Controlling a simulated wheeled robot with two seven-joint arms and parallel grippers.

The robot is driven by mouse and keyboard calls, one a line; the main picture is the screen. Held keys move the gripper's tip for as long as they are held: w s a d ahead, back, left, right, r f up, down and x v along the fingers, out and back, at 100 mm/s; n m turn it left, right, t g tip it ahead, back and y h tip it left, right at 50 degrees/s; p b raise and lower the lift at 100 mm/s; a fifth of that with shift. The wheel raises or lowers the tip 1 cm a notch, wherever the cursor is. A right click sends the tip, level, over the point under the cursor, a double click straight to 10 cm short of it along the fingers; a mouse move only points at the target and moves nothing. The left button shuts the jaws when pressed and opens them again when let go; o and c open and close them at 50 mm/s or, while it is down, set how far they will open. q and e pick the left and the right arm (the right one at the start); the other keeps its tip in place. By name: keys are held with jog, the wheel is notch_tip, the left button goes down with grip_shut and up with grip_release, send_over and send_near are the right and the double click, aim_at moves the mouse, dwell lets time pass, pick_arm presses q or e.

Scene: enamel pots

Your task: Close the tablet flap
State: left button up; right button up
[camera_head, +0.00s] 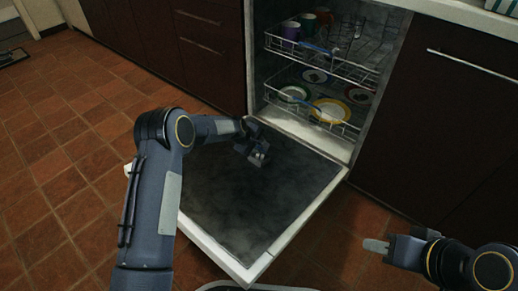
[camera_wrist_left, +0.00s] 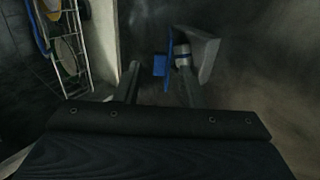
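The dishwasher door (camera_head: 235,215) is folded down flat, its dark inner face up. My left gripper (camera_head: 258,156) is low over the door, beside the small dispenser, which it mostly hides in the head view. In the left wrist view, a pale grey panel, apparently the tablet flap (camera_wrist_left: 207,56), stands raised from the door. Blue parts (camera_wrist_left: 161,65) show beside it. My left gripper's fingers (camera_wrist_left: 159,88) are apart, with the blue parts beyond them; contact is unclear. My right gripper (camera_head: 377,246) is right of the door, seen side-on, away from the flap.
The lower rack (camera_head: 318,110) holds several plates and the upper rack (camera_head: 330,62) holds mugs; both are inside the dishwasher. Dark cabinets (camera_head: 430,135) flank it. The tiled floor (camera_head: 70,170) is open at the left.

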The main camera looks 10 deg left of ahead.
pick_arm(q)
jog(key=shift+w+d+f, duration=0.25)
jog(key=shift+w+f, duration=0.1)
jog(key=shift+f, duration=0.25)
grip_shut()
jog(key=shift+s+a+f+t+h, duration=0.45)
jog(key=shift+s+f+t, duration=0.1)
jog(key=shift+t, duration=0.15)
jog(key=shift+s+a+f+t+h, duration=0.25)
jog(key=shift+s+f+t+h, duration=0.6)
jog(key=shift+t, duration=0.25)
jog(key=shift+a+f+t, duration=0.1)
jog(key=shift+t, duration=0.4)
jog(key=shift+h, duration=0.3)
